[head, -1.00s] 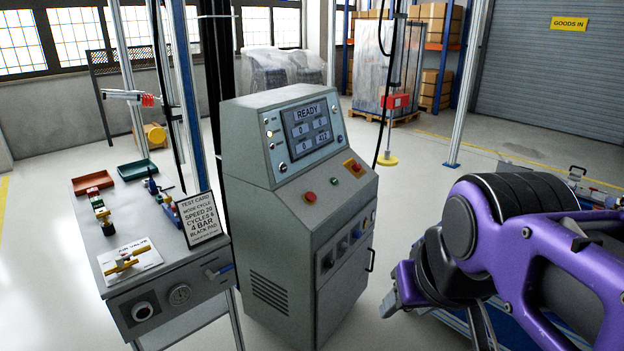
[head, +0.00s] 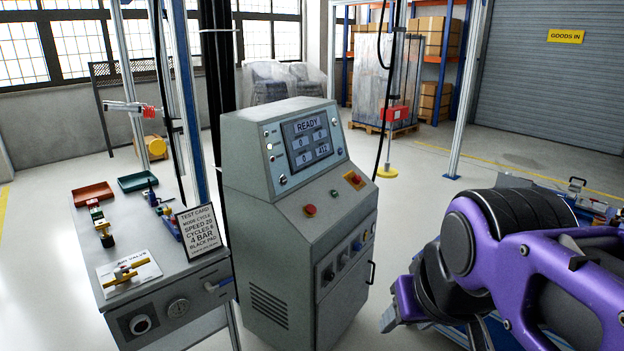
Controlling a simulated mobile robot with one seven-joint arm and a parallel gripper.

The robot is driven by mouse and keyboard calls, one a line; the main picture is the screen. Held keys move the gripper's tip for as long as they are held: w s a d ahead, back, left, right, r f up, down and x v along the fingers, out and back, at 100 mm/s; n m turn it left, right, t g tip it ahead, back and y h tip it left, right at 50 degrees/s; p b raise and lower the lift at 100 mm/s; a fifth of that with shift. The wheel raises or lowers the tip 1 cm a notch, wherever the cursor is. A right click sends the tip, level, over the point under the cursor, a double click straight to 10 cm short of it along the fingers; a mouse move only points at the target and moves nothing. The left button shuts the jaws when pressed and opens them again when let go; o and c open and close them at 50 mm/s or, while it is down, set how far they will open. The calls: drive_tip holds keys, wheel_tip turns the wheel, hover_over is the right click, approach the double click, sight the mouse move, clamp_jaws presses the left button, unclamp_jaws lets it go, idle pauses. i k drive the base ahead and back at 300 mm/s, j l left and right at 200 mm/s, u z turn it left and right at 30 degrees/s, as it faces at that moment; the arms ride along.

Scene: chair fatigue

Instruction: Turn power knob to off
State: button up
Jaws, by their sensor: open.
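A grey control cabinet (head: 262,235) stands in the middle, its sloped screen (head: 307,139) reading READY. I cannot tell which control is the power knob, as labels are too small. My gripper (head: 389,318) is partly seen at the lower right, at the end of my purple arm. It is open, apart from the cabinet and right of it.
A grey bench (head: 88,260) on the left carries an air valve (head: 126,271), a test card (head: 199,232), and red (head: 93,194) and green (head: 138,181) trays. Floor between cabinet and arm is clear.

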sight(356, 179)
drive_tip(key=i+l+u, duration=0.15)
drive_tip(key=i+l, duration=0.3)
drive_tip(key=i+l+u, duration=0.15)
drive_tip(key=i+l, duration=0.35)
drive_tip(key=i+l+u, duration=0.15)
drive_tip(key=i+l, duration=0.25)
drive_tip(key=l, duration=0.2)
